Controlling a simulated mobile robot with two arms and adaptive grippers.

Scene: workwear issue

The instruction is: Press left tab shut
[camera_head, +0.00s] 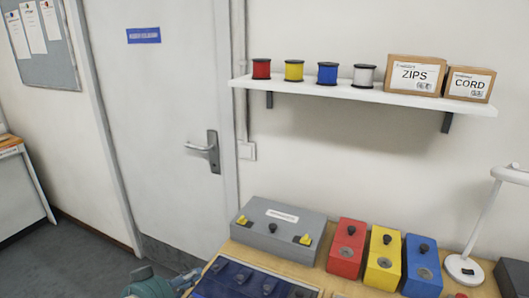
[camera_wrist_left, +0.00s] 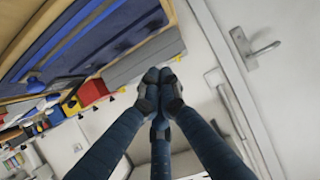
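A dark blue workwear piece (camera_head: 240,280) lies on the wooden table with several dark tabs along its far edge; its near part is cut off. It also shows in the left wrist view (camera_wrist_left: 85,40). Behind it stands a grey box (camera_head: 280,222) with a yellow latch at its left (camera_head: 242,220) and another at its right (camera_head: 305,240). I cannot tell whether either latch is fully shut. My left gripper (camera_head: 186,282) is at the bottom, left of the table. In the wrist view its fingertips (camera_wrist_left: 160,88) meet, with nothing seen between them. My right gripper is not in view.
Red (camera_head: 346,249), yellow (camera_head: 383,258) and blue (camera_head: 422,267) boxes with black knobs stand right of the grey box. A white lamp (camera_head: 463,268) stands further right. A wall shelf (camera_head: 370,94) holds spools and cartons. A door (camera_head: 165,130) is behind on the left.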

